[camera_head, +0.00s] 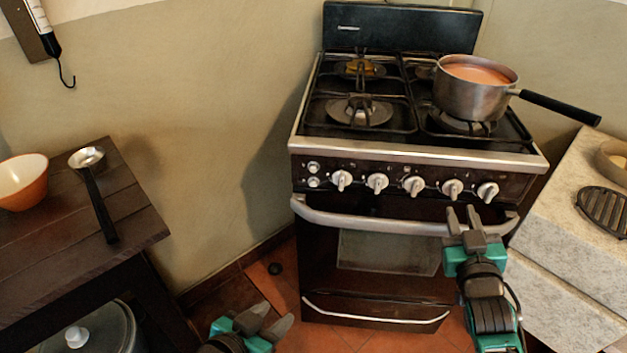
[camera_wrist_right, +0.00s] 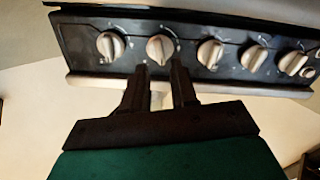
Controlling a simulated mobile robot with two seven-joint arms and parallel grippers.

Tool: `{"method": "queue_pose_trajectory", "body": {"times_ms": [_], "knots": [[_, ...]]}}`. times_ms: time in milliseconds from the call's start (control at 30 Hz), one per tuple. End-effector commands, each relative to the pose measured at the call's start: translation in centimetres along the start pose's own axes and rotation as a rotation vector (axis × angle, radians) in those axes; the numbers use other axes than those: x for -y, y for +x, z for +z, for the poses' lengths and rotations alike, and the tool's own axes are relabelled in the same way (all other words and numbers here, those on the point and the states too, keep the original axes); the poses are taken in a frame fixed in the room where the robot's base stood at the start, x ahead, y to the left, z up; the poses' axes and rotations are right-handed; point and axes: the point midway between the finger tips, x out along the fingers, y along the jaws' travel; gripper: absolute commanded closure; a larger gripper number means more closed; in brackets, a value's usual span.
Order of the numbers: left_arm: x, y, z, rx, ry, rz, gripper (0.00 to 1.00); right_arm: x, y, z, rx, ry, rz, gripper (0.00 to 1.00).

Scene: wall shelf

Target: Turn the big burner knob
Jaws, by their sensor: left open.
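The stove's front panel (camera_head: 330,163) carries a row of several similar pale knobs; I cannot tell which one belongs to the big burner. My right gripper (camera_head: 463,209) is in front of the stove, just below the second knob from the right (camera_head: 453,188). In the right wrist view, where the row runs the other way, the open fingers (camera_wrist_right: 159,70) point at that knob (camera_wrist_right: 160,49); the tips appear at its lower edge, and I cannot tell whether they touch it. The rightmost knob (camera_head: 488,191) is beside it. My left gripper (camera_head: 276,316) is open and empty, low before the stove.
The oven handle (camera_head: 375,224) runs below the knobs, close to my right gripper. A pot (camera_head: 465,98) of orange liquid stands on the front right burner. A wooden table (camera_head: 135,190) with a ladle and bowl is at left. A pale counter (camera_head: 570,205) is at right.

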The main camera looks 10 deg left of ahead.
Motion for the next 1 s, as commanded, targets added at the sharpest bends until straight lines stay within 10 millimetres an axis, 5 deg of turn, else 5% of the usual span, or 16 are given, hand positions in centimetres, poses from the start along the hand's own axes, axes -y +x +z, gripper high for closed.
{"method": "queue_pose_trajectory", "body": {"times_ms": [467, 733, 1000], "knots": [[0.0, -0.5, -0.7, 0.000, 0.000, 0.000, 0.57, 0.0, -1.5, 0.0, 0.000, 0.000, 0.000, 0.72], [0.0, -0.4, -0.6, 0.000, 0.000, 0.000, 0.57, 0.0, -1.5, 0.0, 0.000, 0.000, 0.000, 0.63], [-0.1, 2.5, 3.4, -0.001, -0.002, 0.006, 0.57, -0.2, -4.1, 1.5, 0.001, -0.036, -0.005, 0.63]]}}
